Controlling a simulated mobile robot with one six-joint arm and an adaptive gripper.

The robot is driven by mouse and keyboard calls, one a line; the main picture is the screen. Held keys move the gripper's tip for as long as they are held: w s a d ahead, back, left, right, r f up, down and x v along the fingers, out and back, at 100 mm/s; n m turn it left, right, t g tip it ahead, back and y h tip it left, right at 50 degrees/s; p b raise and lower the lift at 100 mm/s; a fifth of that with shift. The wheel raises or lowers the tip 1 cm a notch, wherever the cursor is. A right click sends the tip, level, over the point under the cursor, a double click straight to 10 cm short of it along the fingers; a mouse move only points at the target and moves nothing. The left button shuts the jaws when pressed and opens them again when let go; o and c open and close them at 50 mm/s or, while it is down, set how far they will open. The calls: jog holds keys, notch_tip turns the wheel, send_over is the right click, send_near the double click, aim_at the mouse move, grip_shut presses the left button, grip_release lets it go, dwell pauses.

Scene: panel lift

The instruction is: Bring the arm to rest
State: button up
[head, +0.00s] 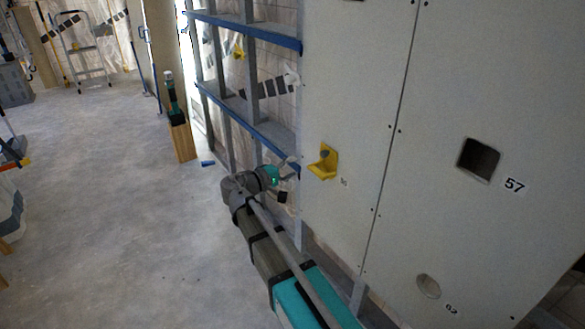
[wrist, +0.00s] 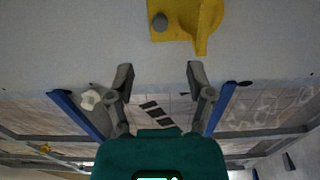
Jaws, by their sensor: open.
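My arm reaches forward from the bottom of the head view. My gripper (head: 289,169) is small there, close to the edge of the grey wall panel (head: 345,90) and left of a yellow bracket (head: 322,161) on that panel. In the wrist view my gripper (wrist: 160,82) has its two dark fingers spread wide apart with nothing between them. The yellow bracket (wrist: 186,18) shows beyond the fingertips in the wrist view, apart from them. It has a round grey knob on it.
An open metal stud frame with blue rails (head: 262,132) stands left of the panel. A wooden post (head: 182,138) stands on the floor farther left. A stepladder (head: 83,55) is at the far back left. The concrete floor (head: 120,200) on the left is largely clear.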

jog(key=s+d+f+m+g+y, duration=0.4)
jog(key=s+d+f+g+y, duration=0.5)
jog(key=s+d+f, duration=0.6)
jog(key=s+a+f+m+y, duration=0.25)
jog(key=s+a+y, duration=0.2)
jog(key=y, duration=0.25)
notch_tip(320, 180, up, 37)
jog(key=p, duration=3.8)
jog(key=shift+s+d+n, duration=0.3)
jog(key=shift+s+n, duration=0.05)
